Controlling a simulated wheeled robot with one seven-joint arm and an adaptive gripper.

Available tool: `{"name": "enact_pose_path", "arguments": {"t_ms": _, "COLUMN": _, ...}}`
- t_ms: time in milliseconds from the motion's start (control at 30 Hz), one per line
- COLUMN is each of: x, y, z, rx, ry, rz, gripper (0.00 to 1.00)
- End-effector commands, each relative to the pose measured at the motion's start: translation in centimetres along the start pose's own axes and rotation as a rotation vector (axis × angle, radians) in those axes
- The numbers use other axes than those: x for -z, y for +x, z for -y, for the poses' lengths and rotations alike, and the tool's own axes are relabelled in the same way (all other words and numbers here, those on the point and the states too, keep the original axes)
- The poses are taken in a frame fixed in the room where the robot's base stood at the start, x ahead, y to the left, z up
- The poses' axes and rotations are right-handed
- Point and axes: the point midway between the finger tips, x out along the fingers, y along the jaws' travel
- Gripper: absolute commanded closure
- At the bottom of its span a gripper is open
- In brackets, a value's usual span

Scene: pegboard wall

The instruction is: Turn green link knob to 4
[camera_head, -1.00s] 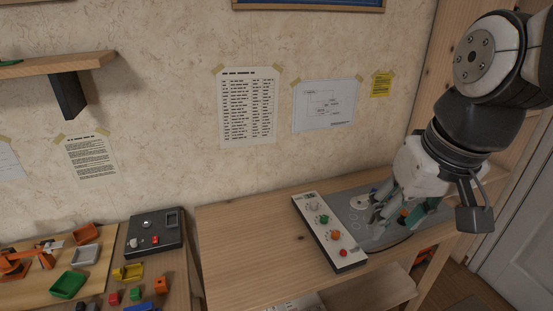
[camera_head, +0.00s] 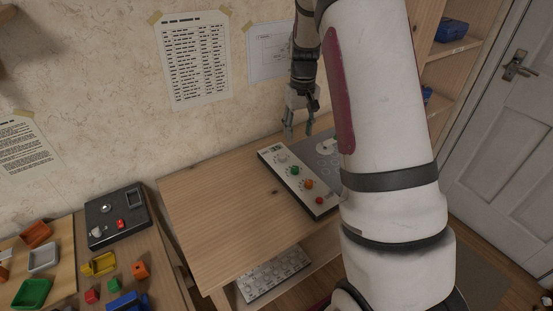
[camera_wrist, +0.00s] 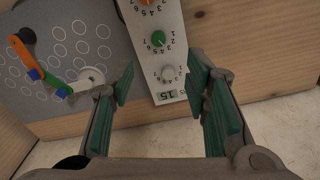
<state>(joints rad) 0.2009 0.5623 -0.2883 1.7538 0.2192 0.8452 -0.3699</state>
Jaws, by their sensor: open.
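The green knob (camera_head: 295,171) sits on a white control panel (camera_head: 268,155) lying on the wooden table, between a white knob (camera_head: 282,158) and an orange knob (camera_head: 308,184). In the wrist view the green knob (camera_wrist: 158,38) has printed numbers around it; its pointer setting is too small to read. A small display (camera_wrist: 164,96) at the panel's end seems to show 15. My gripper (camera_head: 298,134) is open and empty above the far end of the panel. In the wrist view its green-padded fingers (camera_wrist: 166,95) stand apart on either side of the panel's display end, touching no knob.
The table left of the panel (camera_head: 220,200) is clear.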

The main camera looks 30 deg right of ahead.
Motion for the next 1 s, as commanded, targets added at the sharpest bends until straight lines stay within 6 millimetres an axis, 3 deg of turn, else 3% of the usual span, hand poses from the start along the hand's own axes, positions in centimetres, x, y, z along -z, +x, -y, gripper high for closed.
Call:
{"name": "enact_pose_path", "arguments": {"t_ms": 367, "x": 0.5, "y": 3.8, "z": -1.0, "rx": -0.008, "ry": 0.004, "rz": 0.017, "gripper": 0.57}}
{"name": "enact_pose_path", "arguments": {"t_ms": 800, "x": 0.3, "y": 12.1, "z": -1.1, "rx": -0.008, "ry": 0.005, "rz": 0.017, "gripper": 0.57}}
{"name": "enact_pose_path", "arguments": {"t_ms": 1000, "x": 0.4, "y": 14.5, "z": -1.1, "rx": -0.008, "ry": 0.003, "rz": 0.014, "gripper": 0.57}}
